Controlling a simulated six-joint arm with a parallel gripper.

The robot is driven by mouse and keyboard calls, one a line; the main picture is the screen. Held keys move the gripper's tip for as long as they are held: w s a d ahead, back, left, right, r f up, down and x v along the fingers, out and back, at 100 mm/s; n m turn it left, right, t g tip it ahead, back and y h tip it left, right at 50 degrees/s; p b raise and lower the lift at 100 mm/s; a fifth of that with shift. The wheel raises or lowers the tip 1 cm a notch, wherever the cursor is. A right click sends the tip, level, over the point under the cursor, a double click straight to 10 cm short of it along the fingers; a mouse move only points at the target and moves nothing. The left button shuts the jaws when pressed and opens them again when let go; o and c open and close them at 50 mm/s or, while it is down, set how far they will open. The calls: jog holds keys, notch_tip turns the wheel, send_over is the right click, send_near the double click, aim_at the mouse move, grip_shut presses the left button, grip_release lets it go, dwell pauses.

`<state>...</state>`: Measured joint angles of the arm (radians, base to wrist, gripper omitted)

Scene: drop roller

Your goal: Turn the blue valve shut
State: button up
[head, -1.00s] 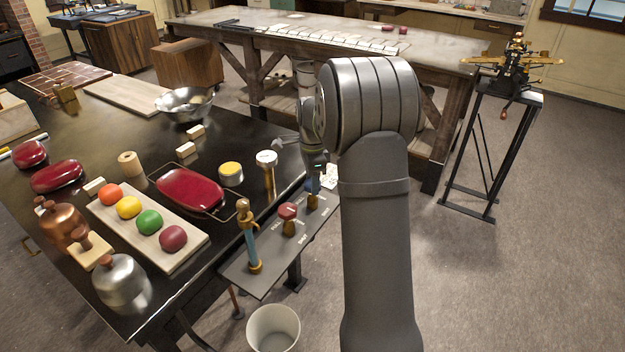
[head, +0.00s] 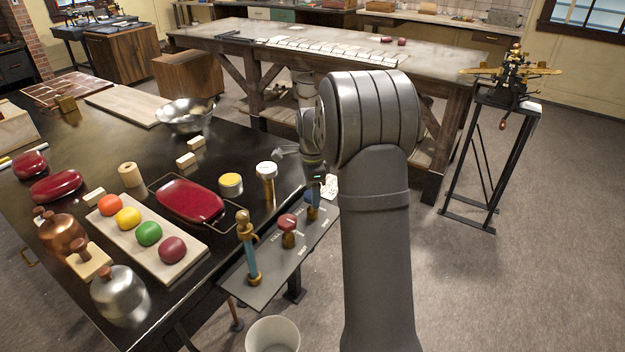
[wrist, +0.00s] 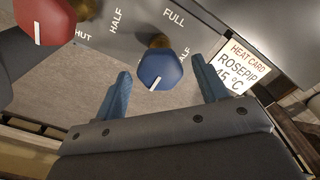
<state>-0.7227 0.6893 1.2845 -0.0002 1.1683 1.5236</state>
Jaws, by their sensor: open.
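The blue valve (wrist: 161,72) has a faceted knob with a white pointer line, which points toward the bottom of the wrist view. A brass part shows behind it. In the head view the blue valve (head: 312,199) stands at the far end of the grey valve plate, partly hidden by my wrist. My gripper (wrist: 161,66) is open, with one blue finger at each side of the blue knob. Gaps show between the knob and both fingers, so it is not gripped. The plate carries the printed words HALF and FULL near the knob.
A red valve (head: 287,224) stands beside the blue one; its knob (wrist: 44,18) is left of my fingers. A heat card (wrist: 238,68) lies at right. A tap-like blue and brass post (head: 249,250) stands at the plate's near end. A white bucket (head: 272,336) is below.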

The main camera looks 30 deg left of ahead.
notch_tip(320, 180, up, 17)
jog(key=shift+r, duration=0.15)
dwell(0.7)
notch_tip(320, 180, down, 18)
jog(key=shift+r, duration=0.25)
dwell(0.3)
jog(key=shift+r, duration=0.1)
